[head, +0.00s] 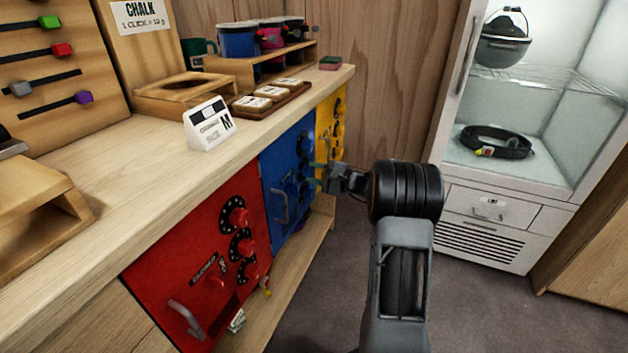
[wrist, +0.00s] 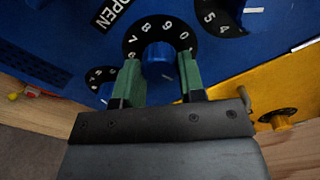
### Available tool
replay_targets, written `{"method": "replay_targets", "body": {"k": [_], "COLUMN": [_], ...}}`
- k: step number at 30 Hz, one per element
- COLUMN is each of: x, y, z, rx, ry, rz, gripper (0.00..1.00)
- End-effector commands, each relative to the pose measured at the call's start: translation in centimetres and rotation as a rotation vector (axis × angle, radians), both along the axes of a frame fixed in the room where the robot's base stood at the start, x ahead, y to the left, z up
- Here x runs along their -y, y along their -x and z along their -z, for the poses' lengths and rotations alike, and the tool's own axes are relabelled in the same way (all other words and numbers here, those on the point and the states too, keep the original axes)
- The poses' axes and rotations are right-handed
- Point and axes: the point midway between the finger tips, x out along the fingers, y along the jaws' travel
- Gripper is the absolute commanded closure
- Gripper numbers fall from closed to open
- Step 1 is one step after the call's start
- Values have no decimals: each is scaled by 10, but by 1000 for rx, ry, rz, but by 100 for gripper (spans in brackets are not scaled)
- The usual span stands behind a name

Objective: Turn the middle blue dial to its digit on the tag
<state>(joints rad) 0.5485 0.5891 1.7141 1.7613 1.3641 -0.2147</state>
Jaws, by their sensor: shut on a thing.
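The blue panel (head: 285,215) is on the front of the counter, with a column of dials. In the wrist view, the middle blue dial (wrist: 159,60) sits between the two green fingers of my gripper (wrist: 159,75), which is shut on its knob. Its black ring shows white digits 7, 8, 9 and 0 around the top; the lower digits are hidden by the fingers. A second blue dial (wrist: 232,14) is at upper right and a third (wrist: 104,84) at lower left. In the head view my gripper (head: 322,178) reaches the blue panel. I see no readable tag for this dial.
A red panel (head: 205,270) with dials and a handle is nearer on the left; a yellow panel (head: 330,125) is beyond the blue one. The blue panel's handle (head: 281,208) sticks out beside the dials. A glass-fronted cabinet (head: 520,130) stands right. Floor between is clear.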

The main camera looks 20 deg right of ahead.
Motion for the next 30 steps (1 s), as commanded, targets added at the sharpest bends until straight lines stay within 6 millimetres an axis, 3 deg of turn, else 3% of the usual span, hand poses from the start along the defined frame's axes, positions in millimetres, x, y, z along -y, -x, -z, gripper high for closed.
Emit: {"method": "replay_targets", "body": {"k": [21, 22, 30], "x": [-1, -1, 0], "y": [1, 1, 0], "z": [1, 1, 0], "rx": [43, 43, 44], "ry": [50, 50, 49], "rz": [-5, -5, -2], "gripper": [87, 62, 38]}}
